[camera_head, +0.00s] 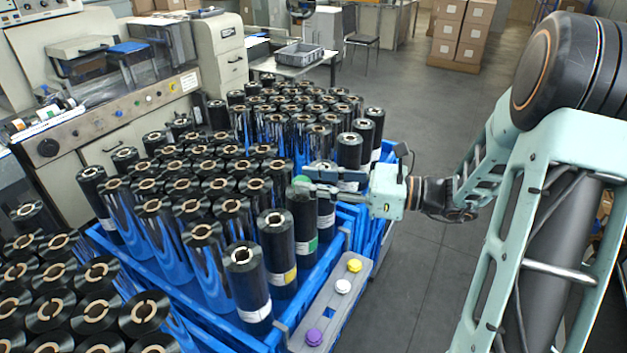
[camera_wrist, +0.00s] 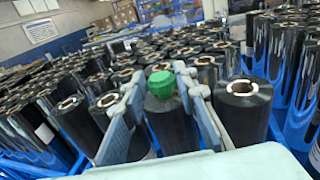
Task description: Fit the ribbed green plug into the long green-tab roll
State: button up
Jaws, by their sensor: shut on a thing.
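The green plug (camera_head: 301,181) is at the fingertips of my gripper (camera_head: 308,188), at the top of a long black roll (camera_head: 302,215) with a green tab (camera_head: 312,245). In the wrist view the green plug (camera_wrist: 161,83) shows between the two fingers of my gripper (camera_wrist: 160,90), over the dark top of a roll (camera_wrist: 172,125). The gripper is shut on the plug. The plug's lower end and the roll's bore are hidden, so I cannot tell whether the plug is inside it.
A grey tray (camera_head: 300,345) on the crate's right edge holds a yellow plug (camera_head: 354,265), a white plug (camera_head: 342,286) and a purple plug (camera_head: 313,337). Upright rolls stand close around, including a yellow-tab roll (camera_head: 276,240). The blue crate (camera_head: 345,222) surrounds them. Floor at right is clear.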

jog(key=shift+r, duration=0.15)
jog(key=shift+r+p, duration=0.55)
jog(key=shift+p, duration=0.05)
jog(key=shift+r+p, duration=0.25)
jog(key=shift+p, duration=0.2)
dwell(0.7)
jog(key=shift+r+p, duration=0.55)
jog(key=shift+r, duration=0.05)
dwell(0.6)
dwell(0.3)
jog(key=o, duration=0.5)
jog(key=shift+d, duration=0.1)
